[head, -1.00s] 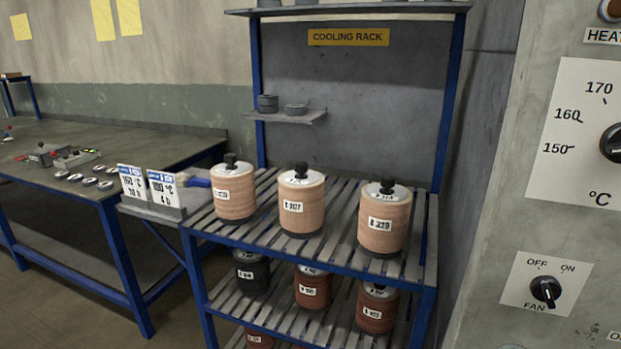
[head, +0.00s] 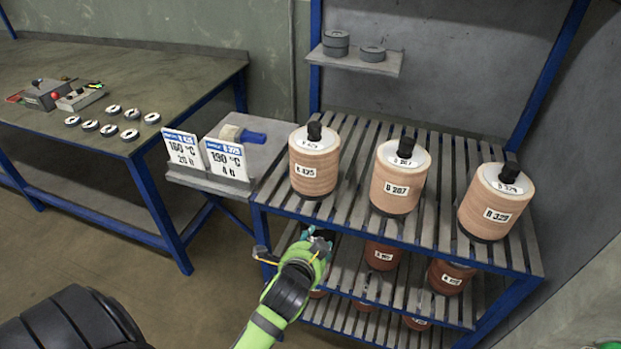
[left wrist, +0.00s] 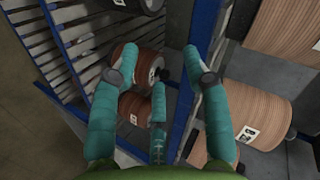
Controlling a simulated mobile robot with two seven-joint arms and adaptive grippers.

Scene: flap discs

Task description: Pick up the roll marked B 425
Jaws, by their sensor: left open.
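The roll whose label appears to read B 425 (head: 314,170) is tan, with a white top and black knob. It stands upright at the left end of the rack's top shelf in the head view; its first letter is not sharp. My left gripper (head: 292,246) is open and empty in front of the rack, below and in front of this roll, apart from it. In the left wrist view the teal fingers (left wrist: 158,72) are spread with nothing between them. A tan roll (left wrist: 262,98) lies to their right there, its label only partly readable. My right gripper is not in view.
Rolls B 207 (head: 400,180) and B 329 (head: 490,208) stand to the right on the slatted top shelf (head: 345,218). Dark red rolls (head: 382,256) fill the shelf below. A side tray (head: 265,160) holds a brush (head: 243,134) and two signs (head: 226,158). A workbench stands left.

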